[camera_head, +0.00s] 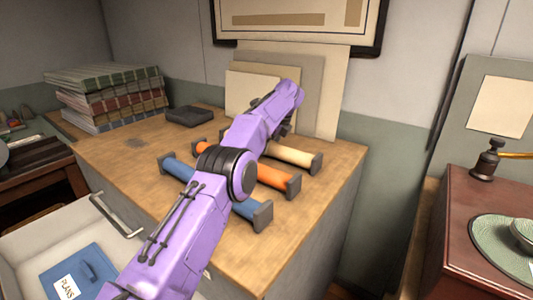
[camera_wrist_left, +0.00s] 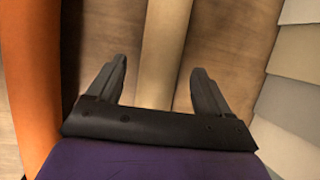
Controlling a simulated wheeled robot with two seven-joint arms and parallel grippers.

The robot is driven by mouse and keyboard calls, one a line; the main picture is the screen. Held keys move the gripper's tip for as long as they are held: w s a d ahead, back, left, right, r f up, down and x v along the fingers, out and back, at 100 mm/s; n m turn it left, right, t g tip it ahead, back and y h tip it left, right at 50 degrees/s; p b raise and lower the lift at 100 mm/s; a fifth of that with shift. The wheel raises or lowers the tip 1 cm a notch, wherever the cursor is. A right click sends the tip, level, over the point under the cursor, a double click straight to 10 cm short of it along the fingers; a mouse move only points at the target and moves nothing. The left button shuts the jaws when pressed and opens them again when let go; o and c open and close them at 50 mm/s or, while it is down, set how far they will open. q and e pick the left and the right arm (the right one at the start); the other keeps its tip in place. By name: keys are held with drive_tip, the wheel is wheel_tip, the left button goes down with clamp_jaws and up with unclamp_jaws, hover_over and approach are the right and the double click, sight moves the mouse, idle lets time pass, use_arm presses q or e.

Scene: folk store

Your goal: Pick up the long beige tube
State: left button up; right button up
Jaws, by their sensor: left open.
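The long beige tube (camera_head: 290,154) lies on the wooden cabinet top, behind an orange tube, with a dark end cap at its right end. My left arm crosses in front of it and hides its left part. In the left wrist view the beige tube (camera_wrist_left: 162,60) runs between the two fingers of my left gripper (camera_wrist_left: 160,85). The fingers are open, one on each side of the tube, with gaps of wood showing. I cannot tell how high the fingertips are above the top. In the head view the fingers are mostly hidden by the arm. My right gripper does not show.
The orange tube (camera_head: 273,177) and a blue tube (camera_head: 236,201) lie in front, parallel. Beige boards (camera_head: 318,85) lean on the wall behind. A dark box (camera_head: 190,116) and stacked books (camera_head: 108,98) stand left. An open drawer with a blue folder (camera_head: 78,272) is at front left.

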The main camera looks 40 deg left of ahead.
use_arm(q)
drive_tip(key=shift+p+x, duration=0.4)
drive_tip(key=shift+x, duration=0.8)
drive_tip(key=shift+r, duration=0.15)
drive_tip(key=c, duration=1.3)
